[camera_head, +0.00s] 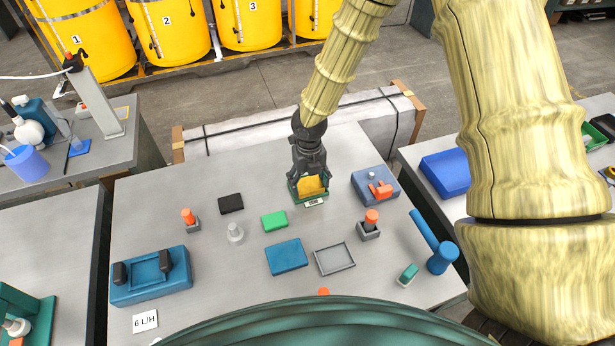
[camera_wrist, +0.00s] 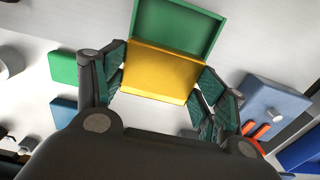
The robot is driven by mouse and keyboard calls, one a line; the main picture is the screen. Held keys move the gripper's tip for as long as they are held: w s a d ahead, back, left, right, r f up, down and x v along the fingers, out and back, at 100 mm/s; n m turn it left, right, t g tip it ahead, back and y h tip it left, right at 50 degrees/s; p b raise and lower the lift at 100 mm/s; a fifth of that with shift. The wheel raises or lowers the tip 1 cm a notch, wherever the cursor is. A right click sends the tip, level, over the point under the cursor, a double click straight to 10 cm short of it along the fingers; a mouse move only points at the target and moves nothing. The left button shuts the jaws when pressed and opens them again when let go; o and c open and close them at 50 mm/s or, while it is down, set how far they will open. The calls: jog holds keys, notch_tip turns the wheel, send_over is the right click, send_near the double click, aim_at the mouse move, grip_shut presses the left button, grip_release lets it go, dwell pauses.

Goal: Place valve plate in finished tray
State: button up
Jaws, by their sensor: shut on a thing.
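My gripper (camera_head: 310,178) points down at the far middle of the table and is shut on a yellow plate, which I take to be the valve plate (camera_head: 312,187). In the wrist view the yellow plate (camera_wrist: 160,74) spans the space between the two fingers. A green tray with a white label (camera_head: 310,201), likely the finished tray, is directly below and around the plate. In the wrist view the green tray (camera_wrist: 212,32) extends beyond the plate's far edge. The plate overlaps the tray in both views; I cannot tell whether it touches the tray floor.
A blue-grey box with an orange handle (camera_head: 376,186) stands close right of the tray. A green block (camera_head: 274,221), black block (camera_head: 231,203), blue block (camera_head: 287,256) and empty grey tray (camera_head: 347,268) lie nearby. An orange-topped post (camera_head: 369,225) stands in front right.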

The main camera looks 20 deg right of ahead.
aim_at(308, 181)
jog(key=shift+w+d+f+p, duration=0.15)
jog(key=shift+w+p, duration=0.1)
jog(key=shift+w, duration=0.55)
jog(key=shift+w+d+r+p, duration=0.1)
jog(key=shift+w+d+p, duration=0.1)
jog(key=shift+w, duration=0.6)
jog(key=shift+f+p, duration=0.7)
jog(key=shift+f, duration=1.2)
jog(key=shift+f, duration=0.15)
jog(key=o, duration=1.2)
notch_tip(308, 181, up, 12)
jog(key=shift+r+b, duration=0.2)
jog(key=shift+b, duration=1.05)
jog(key=shift+s+f, duration=0.1)
